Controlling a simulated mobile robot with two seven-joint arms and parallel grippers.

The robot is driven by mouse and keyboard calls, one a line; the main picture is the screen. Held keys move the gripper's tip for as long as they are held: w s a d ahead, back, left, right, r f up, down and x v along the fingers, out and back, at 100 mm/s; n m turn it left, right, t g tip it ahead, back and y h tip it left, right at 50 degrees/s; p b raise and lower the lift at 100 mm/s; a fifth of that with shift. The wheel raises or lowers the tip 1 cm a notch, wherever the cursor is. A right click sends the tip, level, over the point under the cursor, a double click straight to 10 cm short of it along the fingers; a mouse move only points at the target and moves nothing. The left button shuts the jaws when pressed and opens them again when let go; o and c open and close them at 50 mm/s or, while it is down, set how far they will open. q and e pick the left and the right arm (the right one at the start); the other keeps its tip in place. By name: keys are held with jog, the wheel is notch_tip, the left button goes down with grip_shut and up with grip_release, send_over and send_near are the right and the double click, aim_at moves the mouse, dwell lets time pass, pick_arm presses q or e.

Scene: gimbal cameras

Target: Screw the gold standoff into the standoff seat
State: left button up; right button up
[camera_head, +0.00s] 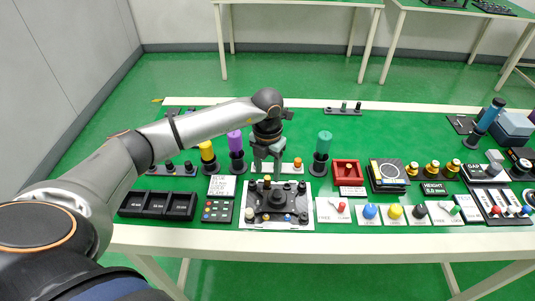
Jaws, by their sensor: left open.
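My left gripper (267,166) points straight down, open, above the back edge of a black device (291,204) on a white sheet. A small gold piece (267,181) shows just below the fingertips, at the back of that device; it looks like the gold standoff, but it is too small to be sure. The fingers appear apart from it, and nothing is seen between them. I cannot make out the standoff seat, or whether the gold piece is seated. My right gripper is not in view.
A purple cylinder (235,140) and a teal cylinder (323,142) stand upright either side of the gripper. A red tray (346,183) and black bins (157,205) flank the device. Coloured knobs (395,212) line the front right.

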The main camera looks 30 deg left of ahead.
aim_at(268, 177)
pick_arm(q)
jog(key=shift+f, duration=1.7)
grip_shut()
